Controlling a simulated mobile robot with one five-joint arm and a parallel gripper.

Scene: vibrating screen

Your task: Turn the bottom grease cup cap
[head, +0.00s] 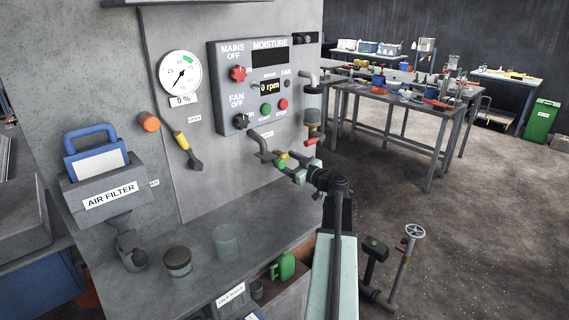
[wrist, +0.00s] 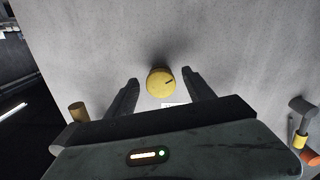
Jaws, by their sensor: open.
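In the wrist view a round yellow cap (wrist: 160,82) with a dark line on its face stands out from the grey panel. The two dark fingers of my gripper (wrist: 160,90) are open on either side of it, with a gap showing on each side. The cap sits between the fingertips, and no contact shows. A small pale label lies just below the cap, partly hidden by my gripper. In the head view my gripper (head: 300,170) is at the panel's right side, below the control box. Small yellow and green parts show by it; which is the cap, I cannot tell.
A grey pipe (head: 262,146) and a clear cylinder (head: 313,106) with a red-tipped valve are close above my gripper. Cups stand on the ledge (head: 200,275).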

